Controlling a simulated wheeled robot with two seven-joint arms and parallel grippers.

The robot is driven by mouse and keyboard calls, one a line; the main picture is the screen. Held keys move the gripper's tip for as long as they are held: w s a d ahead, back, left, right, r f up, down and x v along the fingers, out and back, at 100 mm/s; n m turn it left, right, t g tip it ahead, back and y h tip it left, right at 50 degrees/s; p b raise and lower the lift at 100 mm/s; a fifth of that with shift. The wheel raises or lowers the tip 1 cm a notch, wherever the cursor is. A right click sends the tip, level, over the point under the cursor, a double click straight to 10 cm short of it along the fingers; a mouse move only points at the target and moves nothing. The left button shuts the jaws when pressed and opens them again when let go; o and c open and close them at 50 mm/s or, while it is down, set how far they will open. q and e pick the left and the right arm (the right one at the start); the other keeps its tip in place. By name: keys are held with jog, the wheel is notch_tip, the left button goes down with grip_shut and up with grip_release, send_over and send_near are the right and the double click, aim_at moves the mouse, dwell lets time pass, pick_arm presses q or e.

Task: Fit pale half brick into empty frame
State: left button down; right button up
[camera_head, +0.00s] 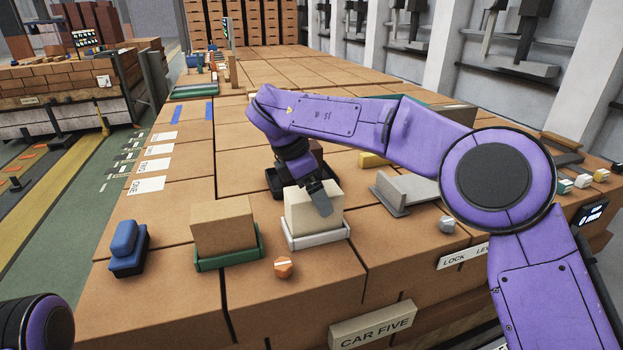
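A pale cream half brick (299,214) stands upright in or just over a white frame (320,239) in the middle of the brick-topped surface. Its lower edge is behind the frame's front rim, so I cannot tell whether it is fully seated. My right gripper (320,203) reaches down over the brick, with a grey finger across its upper right part. The other finger is hidden, so its grip is unclear. To the left, a tan brick (222,224) sits in a green frame (230,260). A dark frame (273,184) lies behind, partly hidden by my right arm. My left gripper is out of view.
A blue block on a dark base (128,248) stands at left, and an orange nut-like piece (283,267) lies in front. A grey angled bracket (392,192) and a grey knob (447,225) are at right. White labels (147,185) line the left edge.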

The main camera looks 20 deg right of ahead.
jog(key=p+v, duration=0.1)
jog(key=v, duration=1)
jog(key=shift+r+p, duration=0.15)
jog(key=shift+p, duration=0.25)
jog(key=shift+s, duration=0.1)
